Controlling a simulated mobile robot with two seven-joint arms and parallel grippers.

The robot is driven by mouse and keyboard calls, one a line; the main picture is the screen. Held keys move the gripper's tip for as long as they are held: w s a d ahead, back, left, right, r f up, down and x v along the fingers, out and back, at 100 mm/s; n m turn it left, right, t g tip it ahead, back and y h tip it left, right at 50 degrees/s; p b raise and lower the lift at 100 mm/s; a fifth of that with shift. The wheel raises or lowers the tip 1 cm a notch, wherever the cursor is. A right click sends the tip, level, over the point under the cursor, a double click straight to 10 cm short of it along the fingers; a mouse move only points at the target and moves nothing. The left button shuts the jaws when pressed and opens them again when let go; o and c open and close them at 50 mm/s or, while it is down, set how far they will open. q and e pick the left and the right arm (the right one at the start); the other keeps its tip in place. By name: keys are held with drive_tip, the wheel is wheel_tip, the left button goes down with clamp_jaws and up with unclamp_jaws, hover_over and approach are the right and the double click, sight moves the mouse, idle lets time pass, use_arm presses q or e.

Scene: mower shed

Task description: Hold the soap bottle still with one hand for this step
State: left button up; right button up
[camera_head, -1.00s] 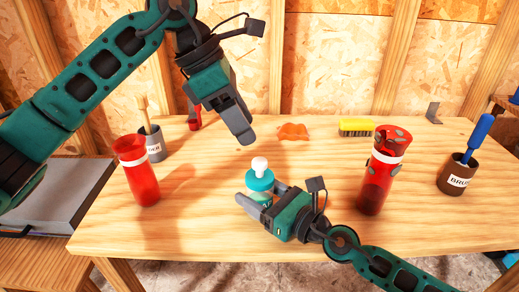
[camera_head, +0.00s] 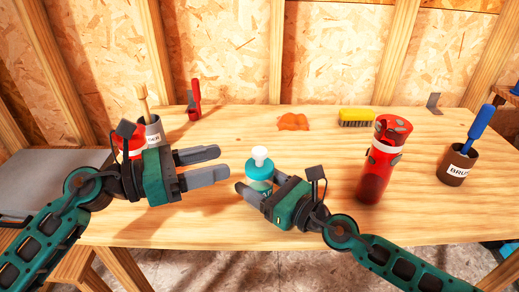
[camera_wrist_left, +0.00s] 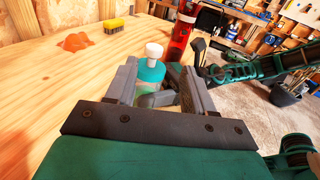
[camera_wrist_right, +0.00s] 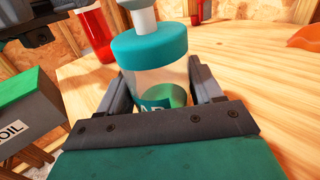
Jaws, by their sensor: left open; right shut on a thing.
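The soap bottle (camera_head: 259,170) stands upright on the wooden table, with a teal collar, a white pump top and a clear body. My right gripper (camera_head: 254,190) is shut on its body; the right wrist view shows the bottle (camera_wrist_right: 150,60) between the fingers, its lower part hidden. My left gripper (camera_head: 222,165) is open and empty, fingers pointing right toward the bottle, a short gap away. The left wrist view shows the bottle (camera_wrist_left: 151,72) ahead, between the open fingers in the picture.
A red bottle (camera_head: 378,165) stands right of the soap, beside a brown cup with a blue-handled brush (camera_head: 458,163). An orange cloth (camera_head: 293,122) and a yellow brush (camera_head: 356,117) lie behind. Another red bottle (camera_head: 130,138) is partly hidden by my left gripper.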

sight(253, 152)
use_arm(q)
drive_tip(key=shift+n+t, duration=0.3)
drive_tip(key=shift+t, duration=0.5)
drive_tip(key=x, duration=0.6)
drive_tip(key=f+x, duration=0.1)
drive_tip(key=x, duration=0.3)
drive_tip(key=shift+c, duration=0.3)
clamp_jaws()
